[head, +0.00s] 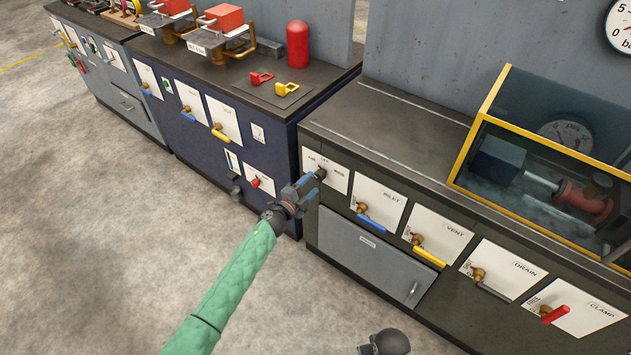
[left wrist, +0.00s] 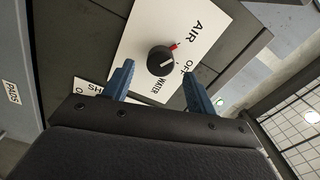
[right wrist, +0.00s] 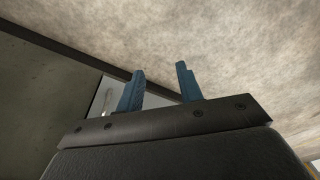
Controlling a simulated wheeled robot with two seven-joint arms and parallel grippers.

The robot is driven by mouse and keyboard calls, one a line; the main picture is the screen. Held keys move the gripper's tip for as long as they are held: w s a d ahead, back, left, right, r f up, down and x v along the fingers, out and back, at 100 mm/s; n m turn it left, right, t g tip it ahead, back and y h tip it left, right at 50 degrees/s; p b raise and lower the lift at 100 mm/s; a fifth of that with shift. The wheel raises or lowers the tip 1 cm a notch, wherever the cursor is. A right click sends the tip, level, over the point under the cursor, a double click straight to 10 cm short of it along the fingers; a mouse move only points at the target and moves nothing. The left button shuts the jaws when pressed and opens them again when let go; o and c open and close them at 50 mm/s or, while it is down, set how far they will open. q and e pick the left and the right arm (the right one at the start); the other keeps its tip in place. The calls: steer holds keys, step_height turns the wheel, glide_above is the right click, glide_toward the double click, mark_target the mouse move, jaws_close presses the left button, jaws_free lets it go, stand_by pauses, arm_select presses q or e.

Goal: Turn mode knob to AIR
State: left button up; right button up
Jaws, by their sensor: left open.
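The mode knob (left wrist: 161,60) is a round black knob with a white line, on a white plate (left wrist: 142,40) marked AIR, OFF and WATER. The white line faces roughly towards OFF. A small red mark shows at the knob's edge on the AIR side. In the head view the plate (head: 338,166) is at the dark cabinet's left end, and my left gripper (head: 318,176) partly covers it. My left gripper (left wrist: 157,72) is open, its blue fingers to either side of the knob in its view; contact cannot be told. My right gripper (right wrist: 160,69) is open and empty.
Right of the knob are the INLET (head: 378,205), VENT (head: 436,232), DRAIN (head: 505,268) and CLAMP (head: 575,305) plates with handles. A grey door (head: 365,250) is below. A yellow-framed clear case (head: 480,120) stands on the cabinet. The floor at left is clear.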

arm_select(q)
steer(key=shift+s+a+f, duration=0.1)
steer(key=shift+s+a, duration=0.3)
steer(key=shift+s, duration=0.1)
steer(key=shift+s+a, duration=0.4)
steer(key=shift+s, duration=0.2)
arm_select(e)
step_height(320, 180, up, 2)
steer(key=shift+a+r, duration=0.1)
steer(key=shift+r, duration=0.15)
steer(key=shift+f, duration=0.15)
